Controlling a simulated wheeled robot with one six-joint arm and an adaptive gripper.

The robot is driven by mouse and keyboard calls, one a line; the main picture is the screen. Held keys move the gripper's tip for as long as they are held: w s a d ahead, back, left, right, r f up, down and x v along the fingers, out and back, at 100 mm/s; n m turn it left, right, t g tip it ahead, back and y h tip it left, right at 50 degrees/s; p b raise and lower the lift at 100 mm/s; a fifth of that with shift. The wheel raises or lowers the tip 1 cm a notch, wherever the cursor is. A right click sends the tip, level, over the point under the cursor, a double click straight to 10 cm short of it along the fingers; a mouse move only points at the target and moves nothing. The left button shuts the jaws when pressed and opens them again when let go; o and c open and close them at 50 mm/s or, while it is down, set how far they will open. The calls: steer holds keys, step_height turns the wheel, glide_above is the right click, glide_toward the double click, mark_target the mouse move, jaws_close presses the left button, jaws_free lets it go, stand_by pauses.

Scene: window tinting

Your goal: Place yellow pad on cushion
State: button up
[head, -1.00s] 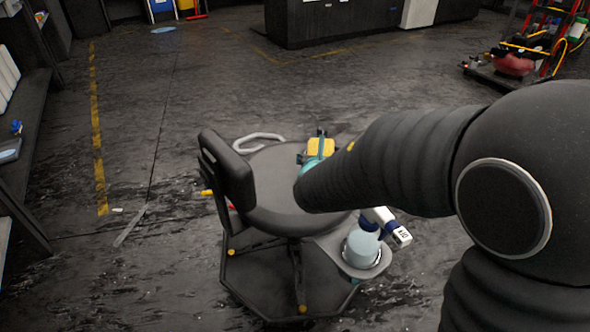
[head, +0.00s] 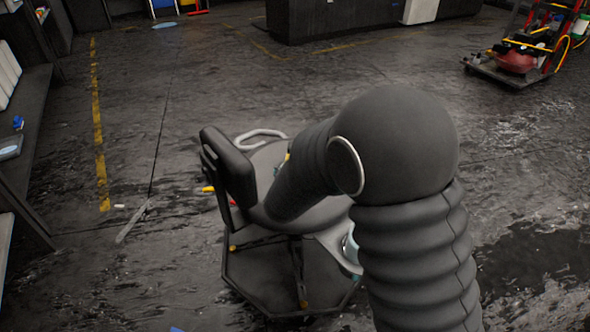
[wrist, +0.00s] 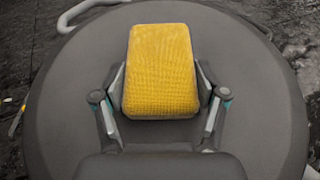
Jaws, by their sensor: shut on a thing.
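The yellow pad (wrist: 161,70) is a textured block between the two fingers of my gripper (wrist: 163,92) in the wrist view. My gripper is shut on its sides. Behind the pad is the round dark grey cushion (wrist: 65,95) of the stool, which fills most of that view. I cannot tell whether the pad touches the cushion or is just above it. In the head view the cushion (head: 262,165) shows beside the stool's backrest (head: 228,165). My arm hides the gripper and nearly all of the pad there.
A cup holder (head: 335,250) on the stool's right side is partly hidden by my arm. A grey curved handle (head: 260,134) shows behind the cushion. Shelves (head: 25,130) line the left. The floor around the stool is mostly open.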

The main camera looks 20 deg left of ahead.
steer(key=shift+f, duration=0.2)
steer(key=o, duration=1.1)
steer(key=shift+r, duration=0.1)
steer(key=shift+o, duration=0.2)
steer(key=shift+r, duration=0.1)
steer(key=shift+s+r, duration=0.1)
steer(key=shift+r, duration=0.05)
steer(key=v, duration=1.1)
steer(key=shift+s+d, duration=0.1)
steer(key=shift+s, duration=0.25)
